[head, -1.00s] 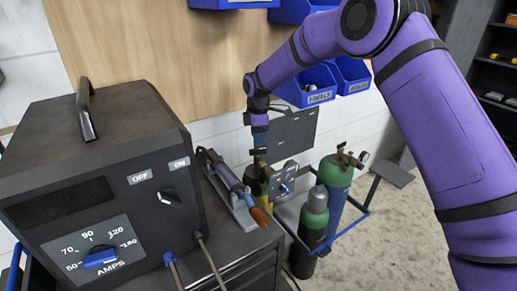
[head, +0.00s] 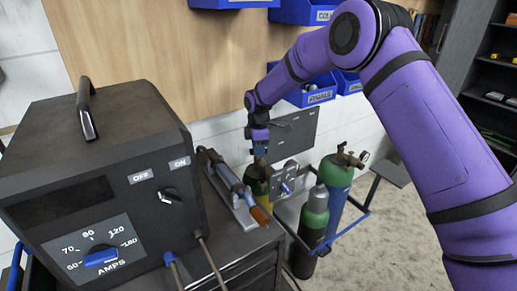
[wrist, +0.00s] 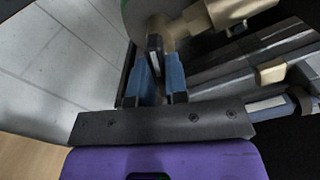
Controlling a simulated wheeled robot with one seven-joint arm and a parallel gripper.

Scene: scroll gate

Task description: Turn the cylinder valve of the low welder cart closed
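The low cart (head: 360,222) with a blue frame carries gas cylinders behind the welder. A yellow-topped cylinder (head: 257,187) stands at its left, a green cylinder (head: 314,216) in front, and a taller blue-and-green cylinder (head: 337,185) at the right. My gripper (head: 259,158) is directly above the yellow-topped cylinder. In the wrist view my gripper (wrist: 161,78) has its blue fingers apart, on either side of a narrow dark handle (wrist: 155,55) beside a brass valve fitting (wrist: 195,25). Whether the fingers press on the handle cannot be told.
A dark welder (head: 100,190) fills the left, on a cabinet with a torch (head: 232,185) at its edge. A grey panel (head: 292,135) stands close behind my gripper. Blue bins (head: 308,95) hang above. Bare floor (head: 390,255) lies right of the cart.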

